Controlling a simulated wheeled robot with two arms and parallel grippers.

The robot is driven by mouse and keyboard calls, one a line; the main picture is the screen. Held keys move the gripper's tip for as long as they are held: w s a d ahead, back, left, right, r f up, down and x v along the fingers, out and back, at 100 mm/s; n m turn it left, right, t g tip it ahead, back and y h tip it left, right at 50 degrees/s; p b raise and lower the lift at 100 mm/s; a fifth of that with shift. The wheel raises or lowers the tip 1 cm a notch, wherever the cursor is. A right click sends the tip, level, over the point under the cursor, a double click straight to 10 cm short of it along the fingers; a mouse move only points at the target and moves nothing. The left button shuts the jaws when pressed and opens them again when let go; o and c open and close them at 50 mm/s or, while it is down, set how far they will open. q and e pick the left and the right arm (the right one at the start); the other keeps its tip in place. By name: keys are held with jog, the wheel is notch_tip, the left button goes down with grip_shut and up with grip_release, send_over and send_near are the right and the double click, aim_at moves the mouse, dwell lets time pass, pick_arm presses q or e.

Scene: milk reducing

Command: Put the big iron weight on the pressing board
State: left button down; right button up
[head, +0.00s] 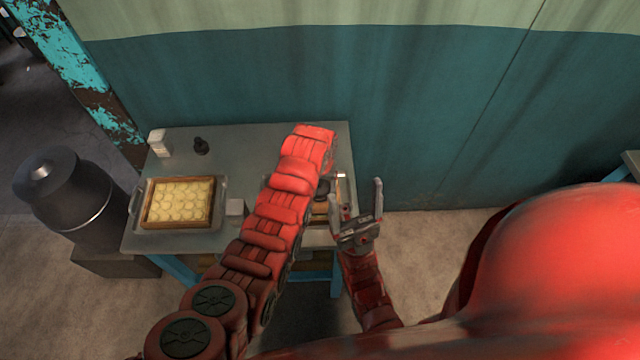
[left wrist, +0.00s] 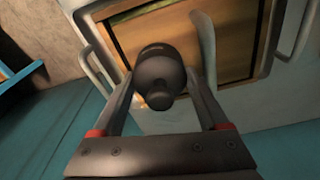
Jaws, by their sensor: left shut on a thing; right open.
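My left gripper (left wrist: 163,92) is shut on the big iron weight (left wrist: 160,68), a black rounded piece with a knob, in the left wrist view. Beyond it lies a tan wooden board (left wrist: 235,40), which looks like the pressing board, inside a metal tray (left wrist: 285,62) with handles. I cannot tell whether the weight touches the board. In the head view my left arm covers most of this tray; a dark part of the weight (head: 323,189) shows beside the arm. My right gripper (head: 357,208) is open and empty at the table's right front edge, its fingers pointing up.
On the table (head: 240,160) stand a second tray (head: 222,216) with a wooden frame of round pale pieces (head: 180,202), a small black weight (head: 201,146), a white block (head: 158,143) and a grey block (head: 235,207). A dark metal can (head: 65,190) stands left of the table.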

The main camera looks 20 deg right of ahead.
pick_arm(q)
jog(key=shift+w, duration=0.1)
dwell(0.3)
jog(key=shift+c, duration=0.7)
grip_release()
jog(key=shift+o, duration=0.7)
jog(key=shift+f, duration=0.1)
jog(key=shift+r+p, duration=0.3)
jog(key=shift+r, duration=0.95)
jog(key=shift+r+p, duration=0.5)
jog(key=shift+r, duration=1.8)
